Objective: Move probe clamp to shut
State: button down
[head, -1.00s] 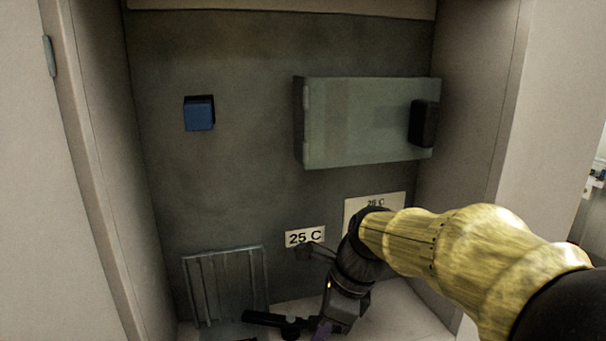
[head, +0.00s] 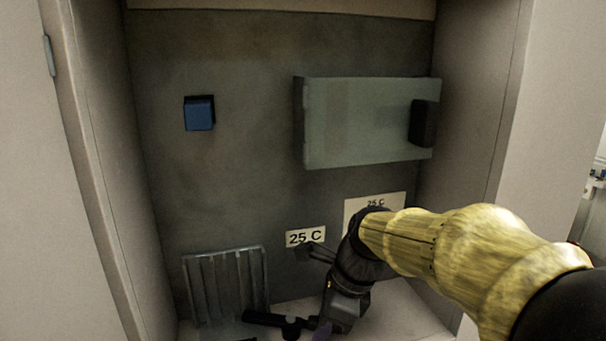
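A dark bar with a round knob (head: 265,319) lies low in the recess, at the bottom edge of the head view; it may be the probe clamp, but I cannot tell its position. My gripper (head: 334,318) points down just right of it, below the 25 C label.
A ribbed clear panel (head: 226,285) stands at the lower left. A blue block (head: 199,113) is on the back wall. A glassy cover (head: 350,125) with a black handle (head: 423,123) is at the upper right. Labels (head: 305,237) are below it. Side walls (head: 95,150) bound the recess.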

jog(key=shift+w+r+n+g+p, duration=0.25)
jog(key=shift+w+n+p, duration=0.3)
jog(key=shift+n+p, duration=0.35)
jog(key=shift+w+f+n+g, duration=0.2)
jog(key=shift+w+n+g, duration=0.15)
jog(key=shift+n, duration=0.55)
jog(key=shift+p, duration=0.3)
jog(key=shift+w+r+n+p, duration=0.15)
jog(key=shift+w+n+p, duration=0.1)
jog(key=shift+n+p, duration=0.25)
jog(key=c, duration=1.2)
grip_release()
